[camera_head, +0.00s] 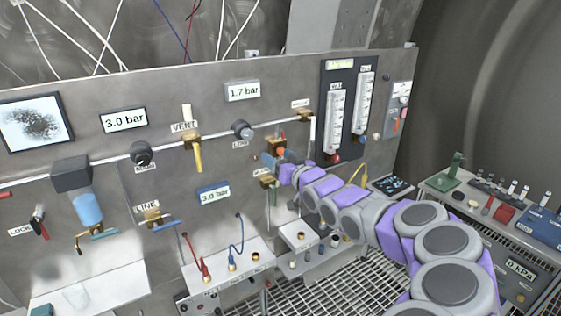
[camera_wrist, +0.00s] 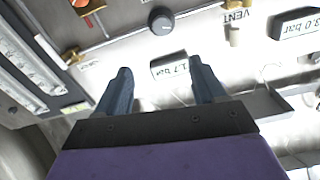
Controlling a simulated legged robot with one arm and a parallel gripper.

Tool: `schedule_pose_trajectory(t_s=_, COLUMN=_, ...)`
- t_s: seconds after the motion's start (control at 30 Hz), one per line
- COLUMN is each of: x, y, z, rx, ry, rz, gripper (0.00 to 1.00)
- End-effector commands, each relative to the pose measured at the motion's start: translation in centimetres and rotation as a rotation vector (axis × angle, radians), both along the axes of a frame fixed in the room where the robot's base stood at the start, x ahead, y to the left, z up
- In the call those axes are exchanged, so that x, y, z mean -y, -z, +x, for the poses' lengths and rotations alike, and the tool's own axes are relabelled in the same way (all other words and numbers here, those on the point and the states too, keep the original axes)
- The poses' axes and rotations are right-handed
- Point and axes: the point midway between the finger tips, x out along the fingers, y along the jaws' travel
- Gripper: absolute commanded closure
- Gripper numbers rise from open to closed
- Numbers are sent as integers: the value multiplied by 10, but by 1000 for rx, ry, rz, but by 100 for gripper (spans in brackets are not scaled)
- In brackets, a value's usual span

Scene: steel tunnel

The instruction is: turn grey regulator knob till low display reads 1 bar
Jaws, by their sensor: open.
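A round grey knob (camera_head: 242,130) sits on the pipe of the upright panel, below a display (camera_head: 242,91) reading 1.7 bar. Its small label is too blurred to read surely. In the wrist view the grey knob (camera_wrist: 162,20) is at the top, beyond my fingertips, and the 1.7 bar display (camera_wrist: 173,67) shows tilted between the fingers. My gripper (camera_head: 277,166) is near the panel, below and right of the knob, not touching it. Its two fingers (camera_wrist: 162,82) are apart with nothing between them.
A darker knob (camera_head: 141,153) sits left, under a 3.0 bar display (camera_head: 124,119). A yellow-handled vent valve (camera_head: 197,154) is between the knobs. A lower display (camera_head: 213,193) reads 3.0 bar. Flow tubes (camera_head: 348,108) stand right; an orange-topped brass fitting (camera_head: 281,151) is close to my gripper.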

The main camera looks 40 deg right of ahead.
Motion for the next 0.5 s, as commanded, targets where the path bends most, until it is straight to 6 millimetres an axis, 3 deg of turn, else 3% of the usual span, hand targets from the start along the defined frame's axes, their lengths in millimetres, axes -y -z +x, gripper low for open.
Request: schedule_pose_trajectory(t_s=0.5, x=-3, y=-1, z=-6, rx=-3, ry=2, rz=-1, gripper=31)
